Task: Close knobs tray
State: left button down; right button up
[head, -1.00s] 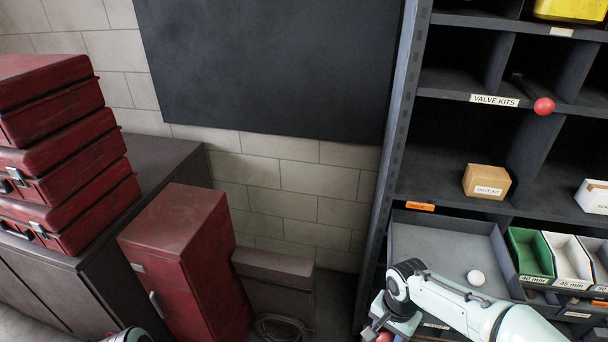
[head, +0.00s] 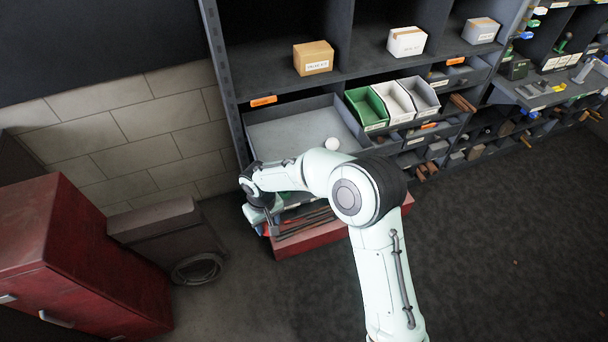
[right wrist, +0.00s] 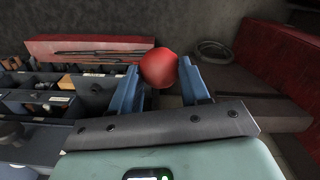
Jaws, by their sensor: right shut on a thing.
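The open grey tray (head: 285,128) sticks out of the shelf unit in the head view, with a white ball (head: 333,144) lying on it near its right side. My right gripper (head: 267,222) is at the tray's front left, below its rim, and my arm covers part of the front. In the right wrist view, my right gripper (right wrist: 160,78) is shut on a red ball-shaped knob (right wrist: 159,67), held between its two blue fingers. What the knob is fixed to is hidden. My left gripper is out of view.
Green (head: 367,107), white and grey bins stand right of the tray. A cardboard box (head: 313,58) sits on the shelf above. A red open box (head: 311,236) with dark rods lies below the tray. A red cabinet (head: 75,260) stands left.

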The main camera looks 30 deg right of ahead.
aim_at(287, 130)
jog(key=k+l, duration=0.1)
jog(key=l, duration=0.65)
jog(key=l+u, duration=0.1)
jog(key=l, duration=0.7)
jog(key=k, duration=0.1)
